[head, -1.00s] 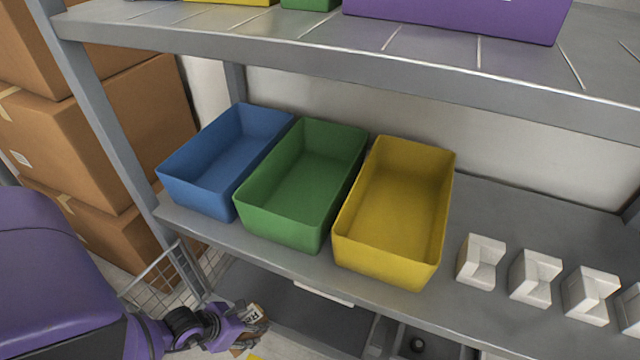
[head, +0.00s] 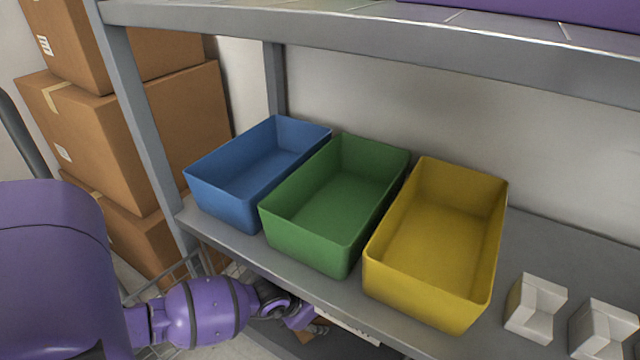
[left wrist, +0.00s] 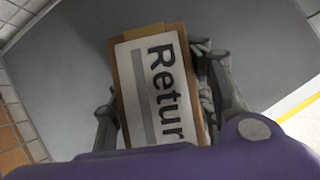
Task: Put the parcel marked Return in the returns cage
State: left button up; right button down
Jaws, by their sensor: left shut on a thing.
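The parcel (left wrist: 124,75) is a small brown box with a white label reading "Retur", the rest cut off by my gripper body in the left wrist view. My left gripper (left wrist: 160,95) is shut on it, with dark fingers along both sides. In the head view my left gripper (head: 305,318) is low, by the front edge of the shelf, and the edge hides part of it and most of the parcel. A wire cage (head: 183,268) shows in part behind my left arm, beside the shelf post; no marking on it is visible. My right gripper is out of view.
Blue (head: 225,205), green (head: 300,245) and yellow (head: 420,295) open empty bins stand on the grey shelf (head: 240,238). White blocks (head: 535,308) sit to their right. Stacked cartons (head: 100,130) stand left of the shelf post (head: 145,130).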

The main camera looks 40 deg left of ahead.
pick_arm(q)
jog(key=shift+s+f, duration=0.2)
jog(key=shift+f, duration=0.55)
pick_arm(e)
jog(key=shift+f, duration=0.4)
pick_arm(q)
jog(key=shift+f, duration=0.1)
jog(key=o, duration=1.4)
jog(key=shift+c, duration=0.2)
jog(key=p+v, duration=0.3)
jog(key=v, duration=0.3)
jog(key=shift+s+r+p, duration=0.1)
jog(key=shift+r+p, duration=0.25)
jog(key=shift+r, duration=0.05)
jog(key=shift+s+r, duration=0.15)
jog(key=shift+r, duration=0.15)
jog(key=shift+s+a, duration=0.1)
jog(key=shift+s, duration=0.05)
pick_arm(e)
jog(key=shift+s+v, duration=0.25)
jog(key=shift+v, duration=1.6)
